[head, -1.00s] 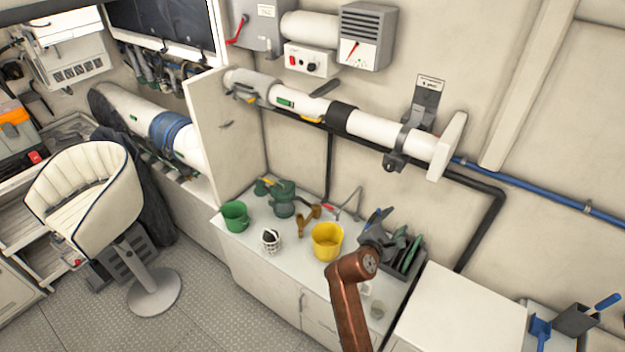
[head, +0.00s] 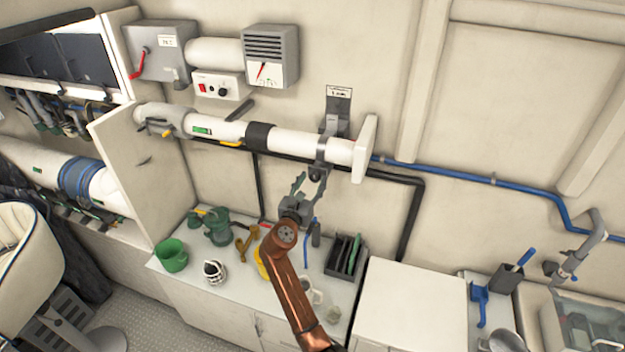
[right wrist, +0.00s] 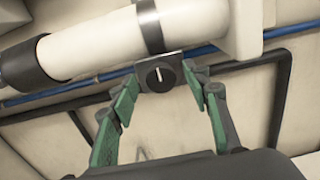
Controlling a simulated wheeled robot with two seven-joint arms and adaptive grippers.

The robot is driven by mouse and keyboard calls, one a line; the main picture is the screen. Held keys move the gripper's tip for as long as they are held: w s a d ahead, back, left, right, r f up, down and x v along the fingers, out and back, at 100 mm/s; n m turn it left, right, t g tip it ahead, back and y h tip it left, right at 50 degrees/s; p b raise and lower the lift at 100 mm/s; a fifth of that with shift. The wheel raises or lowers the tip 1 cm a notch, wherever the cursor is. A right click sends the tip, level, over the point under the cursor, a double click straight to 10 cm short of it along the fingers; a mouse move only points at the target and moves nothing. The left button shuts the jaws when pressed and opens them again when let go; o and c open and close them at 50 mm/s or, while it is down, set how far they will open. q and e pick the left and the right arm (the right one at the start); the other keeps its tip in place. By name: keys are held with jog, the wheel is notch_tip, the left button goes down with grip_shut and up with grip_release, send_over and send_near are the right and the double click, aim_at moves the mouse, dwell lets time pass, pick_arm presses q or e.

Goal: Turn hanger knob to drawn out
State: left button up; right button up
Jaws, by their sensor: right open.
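The hanger knob (right wrist: 159,76) is a dark round dial with a pale pointer line standing nearly upright, set in a dark block under the clamp band (right wrist: 150,25) of the white pipe. In the head view the clamp band (head: 322,150) circles the right part of the white pipe (head: 290,141), and the knob itself is hard to make out there. My right gripper (head: 310,185) is open just below the clamp. In the right wrist view its green-padded fingers (right wrist: 160,90) stand on either side of the knob, with gaps visible; nothing is held. My left gripper is not in view.
The counter below holds a green mug (head: 171,256), a yellow bucket (head: 263,263) partly behind my arm, and a dark rack (head: 346,258). A blue pipe (head: 450,172) and a black pipe run along the wall. A cabinet door (head: 148,165) stands open at left.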

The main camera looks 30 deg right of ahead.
jog(key=shift+w+d, duration=0.15)
jog(key=shift+c, duration=0.2)
jog(key=c, duration=1.1)
